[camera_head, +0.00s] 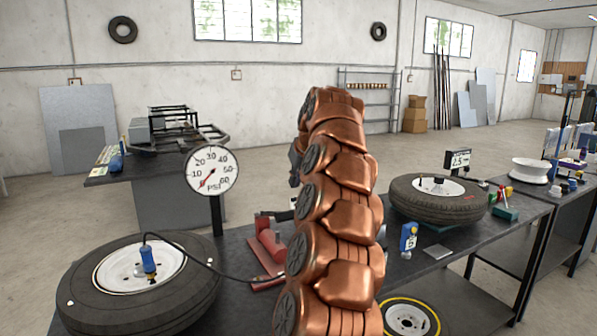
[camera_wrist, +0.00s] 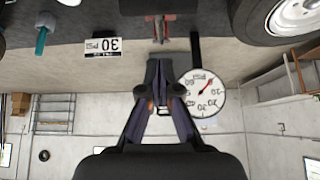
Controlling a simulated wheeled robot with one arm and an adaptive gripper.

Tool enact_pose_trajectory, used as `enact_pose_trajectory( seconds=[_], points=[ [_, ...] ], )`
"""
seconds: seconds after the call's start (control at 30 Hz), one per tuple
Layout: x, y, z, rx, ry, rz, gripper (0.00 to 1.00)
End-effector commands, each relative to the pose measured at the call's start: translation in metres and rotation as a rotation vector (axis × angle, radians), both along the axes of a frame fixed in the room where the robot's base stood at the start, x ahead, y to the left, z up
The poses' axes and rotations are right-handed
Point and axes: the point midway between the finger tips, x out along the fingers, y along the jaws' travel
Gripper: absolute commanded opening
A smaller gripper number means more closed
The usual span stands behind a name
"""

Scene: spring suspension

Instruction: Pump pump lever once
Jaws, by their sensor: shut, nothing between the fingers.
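The red pump (camera_head: 266,252) stands on the dark bench just left of my copper arm in the head view. Its black lever (camera_head: 274,215) sticks out near the top, and its right end is hidden by my arm. In the wrist view, which looks upside down, a small red part, apparently the pump (camera_wrist: 160,28), lies beyond the fingertips, visibly apart from them. My gripper (camera_wrist: 160,70) is shut and empty there. In the head view my arm hides most of it. The round PSI gauge (camera_head: 211,171) has its red needle pointing lower left, near the low end.
A tire (camera_head: 140,306) with a blue-capped chuck and black hose lies at the left front. Another tire (camera_head: 440,208) lies on the right of the bench.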

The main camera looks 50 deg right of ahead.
Motion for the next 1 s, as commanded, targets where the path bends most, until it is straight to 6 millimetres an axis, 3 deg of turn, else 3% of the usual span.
enact_pose_trajectory(
  seconds=[0.23,1.0],
  points=[
    [0.022,-0.006,-0.034,0.004,0.006,0.002,0.00],
    [0.014,-0.004,-0.073,0.001,0.001,0.001,0.00]
  ],
)
